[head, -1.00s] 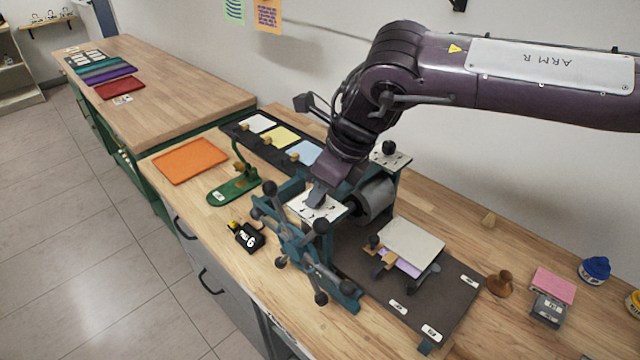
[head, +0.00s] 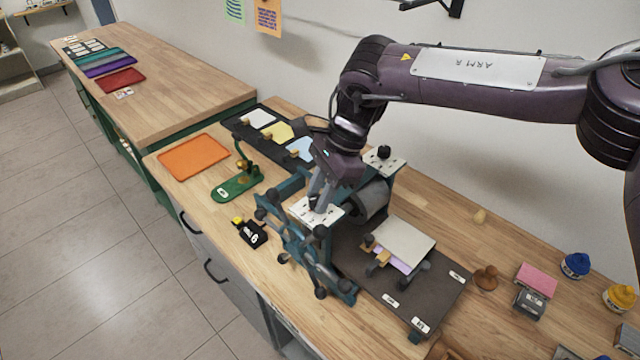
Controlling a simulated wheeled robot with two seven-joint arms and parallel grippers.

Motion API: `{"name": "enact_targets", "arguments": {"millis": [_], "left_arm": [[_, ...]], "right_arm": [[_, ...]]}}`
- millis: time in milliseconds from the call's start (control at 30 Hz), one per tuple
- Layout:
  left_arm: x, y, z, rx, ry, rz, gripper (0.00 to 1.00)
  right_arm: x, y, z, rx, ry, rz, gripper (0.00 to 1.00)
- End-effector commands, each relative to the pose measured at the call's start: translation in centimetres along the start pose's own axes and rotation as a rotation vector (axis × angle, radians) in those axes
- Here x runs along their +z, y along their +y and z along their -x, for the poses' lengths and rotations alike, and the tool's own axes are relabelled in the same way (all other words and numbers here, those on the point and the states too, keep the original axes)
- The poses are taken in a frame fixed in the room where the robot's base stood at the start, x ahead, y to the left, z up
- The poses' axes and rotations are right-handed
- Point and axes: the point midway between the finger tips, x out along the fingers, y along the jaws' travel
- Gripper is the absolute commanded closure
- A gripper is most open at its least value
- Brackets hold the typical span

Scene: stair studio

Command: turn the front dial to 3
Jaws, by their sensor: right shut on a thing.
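The etching press has two white dial plates with dark knobs. The front dial plate (head: 316,212) is on the near upright, above the spoked wheel. My right gripper (head: 314,201) points down over it and is shut on the front dial's dark knob (head: 313,202). The fingers cover part of the plate, and its marks are too small to read. The back dial's knob (head: 384,152) stands free on its own plate (head: 385,163) at the far upright. My left gripper is not in view.
The spoked wheel (head: 305,258) stands at the bench's front edge. A black block marked 6 (head: 253,234) and a green stand (head: 238,187) are left of the press. The press bed (head: 400,290) carries a pale plate. Jars and a pink pad (head: 537,279) lie right.

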Motion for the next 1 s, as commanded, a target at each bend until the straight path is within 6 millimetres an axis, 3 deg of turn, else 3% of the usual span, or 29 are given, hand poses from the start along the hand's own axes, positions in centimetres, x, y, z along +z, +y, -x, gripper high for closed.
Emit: {"name": "enact_targets", "arguments": {"millis": [200, 767, 800, 933, 1000], "left_arm": [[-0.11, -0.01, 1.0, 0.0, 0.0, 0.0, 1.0], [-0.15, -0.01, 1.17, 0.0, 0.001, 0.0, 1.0], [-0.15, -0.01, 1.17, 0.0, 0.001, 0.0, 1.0], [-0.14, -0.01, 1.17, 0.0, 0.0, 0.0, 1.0], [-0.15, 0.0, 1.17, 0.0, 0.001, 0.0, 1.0]], "right_arm": [[0.05, -0.11, 0.16, 0.03, 0.001, 0.075, 0.96], [-0.02, -0.13, 0.01, 0.042, 0.001, 0.106, 0.96], [-0.02, -0.13, 0.01, 0.042, 0.001, 0.106, 0.72], [-0.02, -0.11, 0.01, 0.042, 0.001, 0.105, 0.55], [-0.01, -0.11, 0.01, 0.042, 0.001, 0.105, 0.52]]}}
